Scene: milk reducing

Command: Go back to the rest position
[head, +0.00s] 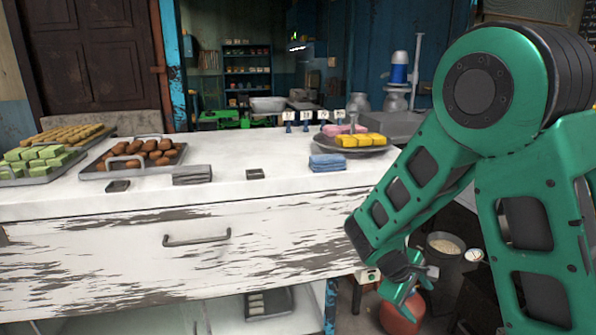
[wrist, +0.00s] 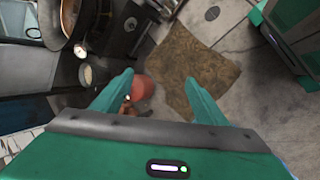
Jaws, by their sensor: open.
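My green arm fills the right of the head view and is bent, with its lower part hanging down. My gripper (head: 405,280) is low, in front of and to the right of the white counter, over the floor area. In the wrist view my gripper's (wrist: 163,95) two green fingers stand wide apart with nothing between them but floor, a brown mat (wrist: 195,68) and part of a reddish-orange round object (wrist: 141,87) beyond. The gripper is open and empty.
The worn white counter (head: 240,200) carries trays of food at left, folded blue cloths (head: 327,163) and a plate with yellow pieces (head: 361,141). A bucket (head: 445,250) and a reddish-orange round object (head: 401,313) stand low near my gripper.

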